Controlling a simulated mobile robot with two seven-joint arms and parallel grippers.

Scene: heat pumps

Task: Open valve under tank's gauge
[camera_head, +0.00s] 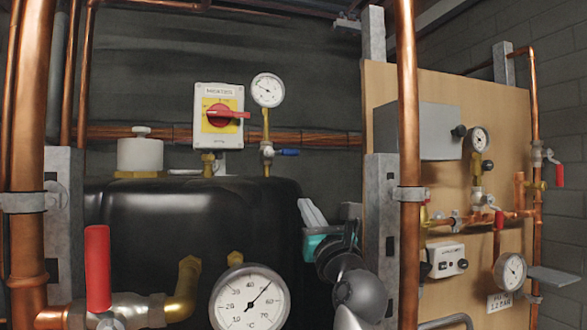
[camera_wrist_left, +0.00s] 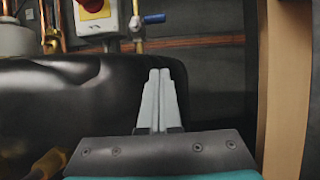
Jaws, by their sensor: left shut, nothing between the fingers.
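The tank (camera_head: 150,225) is a large black rounded body. Above it a small round gauge (camera_head: 268,90) sits on a thin brass pipe. Below that gauge is a valve (camera_head: 267,150) with a blue lever handle (camera_head: 289,152), which lies level, pointing right across the upright pipe. The blue lever also shows at the top of the left wrist view (camera_wrist_left: 154,18); the gauge is out of that view. My left gripper (camera_head: 306,203) is shut and empty, below and slightly right of the lever, apart from it. Its pale fingers (camera_wrist_left: 159,72) lie together in the wrist view.
A yellow switch box with a red knob (camera_head: 222,115) is left of the gauge. An upright copper pipe (camera_head: 408,130) and grey metal post (camera_head: 380,220) stand right of my gripper. A large dial (camera_head: 250,300) and red lever (camera_head: 97,268) are at the front.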

